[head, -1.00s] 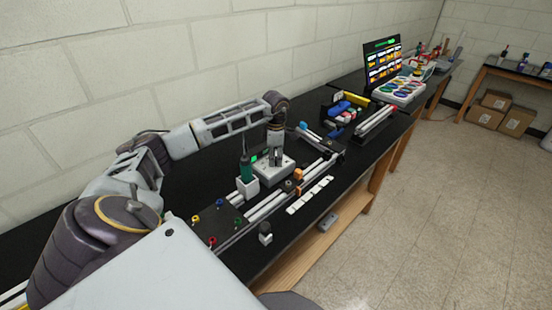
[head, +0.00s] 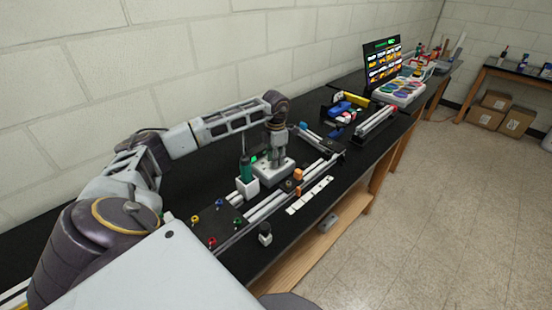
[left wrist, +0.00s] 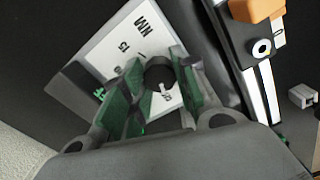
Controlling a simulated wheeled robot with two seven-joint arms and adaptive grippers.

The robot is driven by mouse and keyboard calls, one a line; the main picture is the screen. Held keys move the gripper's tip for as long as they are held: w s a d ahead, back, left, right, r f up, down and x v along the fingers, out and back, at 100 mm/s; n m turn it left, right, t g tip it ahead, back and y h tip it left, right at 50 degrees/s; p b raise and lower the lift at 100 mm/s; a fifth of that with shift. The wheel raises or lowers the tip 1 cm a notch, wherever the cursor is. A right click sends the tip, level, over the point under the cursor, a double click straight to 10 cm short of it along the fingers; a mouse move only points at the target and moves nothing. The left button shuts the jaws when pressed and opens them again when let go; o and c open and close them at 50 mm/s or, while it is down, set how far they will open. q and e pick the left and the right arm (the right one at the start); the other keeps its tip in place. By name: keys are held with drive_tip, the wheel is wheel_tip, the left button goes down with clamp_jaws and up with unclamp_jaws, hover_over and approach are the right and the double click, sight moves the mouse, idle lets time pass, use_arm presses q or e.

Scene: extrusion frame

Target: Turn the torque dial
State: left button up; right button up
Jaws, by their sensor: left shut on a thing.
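The torque dial (left wrist: 158,72) is a dark round knob on a white-faced unit with printed marks and "Nm" (left wrist: 122,45) in the left wrist view. In the head view this white unit (head: 273,178) sits on the black bench beside a green-handled screwdriver (head: 246,168) in a white holder. My left gripper (head: 277,160) points down over the unit. In the left wrist view its green-padded fingers (left wrist: 158,90) are on either side of the dial, shut on it. The fingers hide part of the dial and its scale. My right gripper is out of view.
Aluminium extrusions (head: 270,204) with an orange block (head: 298,174) lie just right of the unit. Colored pegs (head: 220,203) stand nearer on a dark plate. A tool tray (head: 345,105) and a screen (head: 382,62) are farther back. The wall runs along the left.

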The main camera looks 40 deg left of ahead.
use_arm(q)
drive_tip(key=o, duration=1)
drive_tip(key=shift+r, duration=0.1)
drive_tip(key=shift+r, duration=5.9)
